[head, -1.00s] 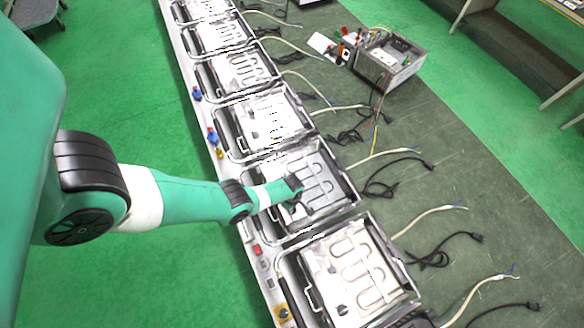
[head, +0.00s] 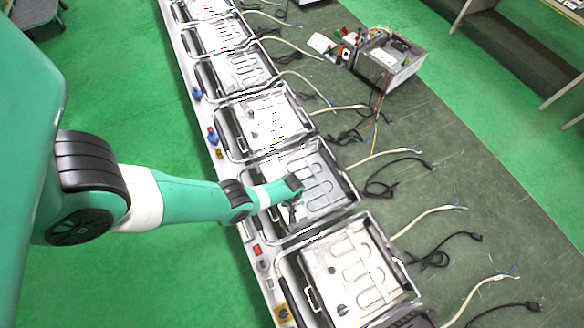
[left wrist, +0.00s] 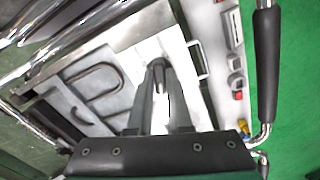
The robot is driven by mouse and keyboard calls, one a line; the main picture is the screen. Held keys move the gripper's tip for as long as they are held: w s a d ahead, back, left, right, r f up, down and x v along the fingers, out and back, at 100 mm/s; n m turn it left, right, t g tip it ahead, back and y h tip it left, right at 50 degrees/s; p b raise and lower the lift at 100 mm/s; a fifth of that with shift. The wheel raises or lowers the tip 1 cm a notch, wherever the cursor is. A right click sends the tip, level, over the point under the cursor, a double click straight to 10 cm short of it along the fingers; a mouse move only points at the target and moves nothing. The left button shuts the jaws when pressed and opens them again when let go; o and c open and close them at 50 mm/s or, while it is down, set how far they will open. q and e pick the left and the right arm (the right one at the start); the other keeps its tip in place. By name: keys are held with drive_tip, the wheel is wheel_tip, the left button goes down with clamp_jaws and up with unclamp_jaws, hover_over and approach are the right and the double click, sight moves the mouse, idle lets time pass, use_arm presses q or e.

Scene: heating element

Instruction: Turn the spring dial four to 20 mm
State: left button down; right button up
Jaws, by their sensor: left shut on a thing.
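My left gripper (head: 293,198) reaches down onto a silver heating-element unit (head: 330,202) in the row. In the left wrist view the fingers (left wrist: 158,68) come together around a small dark dial (left wrist: 157,63) on a pale plate, beside a dark looped heating element (left wrist: 97,77). The gripper is shut on this dial. The fingers hide most of the dial, and its number and scale reading cannot be made out. In the head view the wrist covers the dial. My right gripper is in neither view.
Similar units stand in a row along the bench, with one nearest the front (head: 350,270). Silver frames and a black-gripped handle (left wrist: 267,60) rise close to the gripper. Cables (head: 385,180) lie on the right. An open metal box (head: 390,65) stands at the back right.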

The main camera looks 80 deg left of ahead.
use_arm(q)
drive_tip(key=m, duration=1.4)
drive_tip(key=shift+m, duration=0.3)
drive_tip(key=m, duration=1.1)
drive_tip(key=c, duration=0.8)
unclamp_jaws()
drive_tip(key=shift+c, duration=0.2)
